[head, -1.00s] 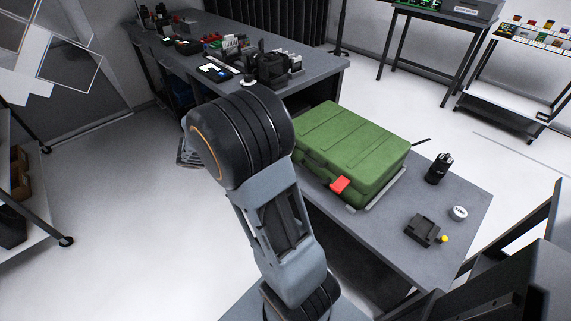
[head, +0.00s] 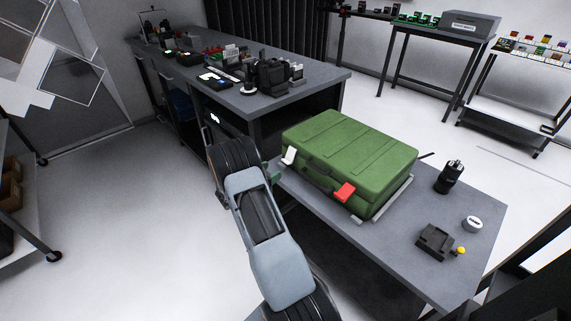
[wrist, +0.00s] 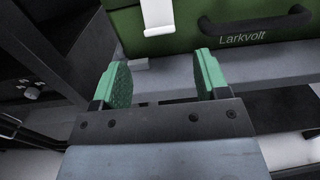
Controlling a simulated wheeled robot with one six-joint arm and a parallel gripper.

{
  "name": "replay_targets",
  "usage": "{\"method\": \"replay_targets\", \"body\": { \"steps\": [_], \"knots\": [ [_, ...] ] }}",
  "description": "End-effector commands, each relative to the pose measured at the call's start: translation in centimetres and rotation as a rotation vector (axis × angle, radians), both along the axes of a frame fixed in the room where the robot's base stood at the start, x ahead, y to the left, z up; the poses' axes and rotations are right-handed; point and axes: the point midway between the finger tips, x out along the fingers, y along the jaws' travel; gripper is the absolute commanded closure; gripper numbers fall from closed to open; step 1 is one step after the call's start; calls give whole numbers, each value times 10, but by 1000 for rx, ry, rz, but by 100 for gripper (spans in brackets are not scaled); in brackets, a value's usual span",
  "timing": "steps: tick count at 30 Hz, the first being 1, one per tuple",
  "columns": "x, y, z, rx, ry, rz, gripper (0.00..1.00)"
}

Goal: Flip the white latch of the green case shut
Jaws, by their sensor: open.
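The green case (head: 350,150) lies closed on a turntable plate on the near table. Its white latch (head: 289,155) is at the left end of the front side, and a red latch (head: 344,192) is further right. In the wrist view the white latch (wrist: 157,14) shows at the top, with its lower end turned into a lip; I cannot tell whether it is fastened. My gripper (wrist: 162,74) is open and empty, its green fingers apart, in front of and below the white latch and not touching it. In the head view my arm hides most of the gripper.
The case's dark handle (wrist: 262,27) is right of the white latch. The near table (head: 395,252) also holds a black cylinder (head: 450,176), a white round piece (head: 472,224) and a black block (head: 435,242). A cluttered workbench (head: 290,100) stands behind.

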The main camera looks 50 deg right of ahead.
Motion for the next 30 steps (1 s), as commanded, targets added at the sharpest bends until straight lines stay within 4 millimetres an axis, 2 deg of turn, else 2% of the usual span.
{"method": "replay_targets", "body": {
  "steps": [1,6,12,18,28,30],
  "knots": [
    [-2,-11,-1,-1,-1,-4,32],
    [-4,-41,0,0,-3,-3,32],
    [-6,-66,0,0,-3,-2,32],
    [-7,-79,0,1,-2,0,32],
    [-7,-81,0,1,-2,0,32],
    [-7,-81,0,1,-2,0,37]
  ]
}}
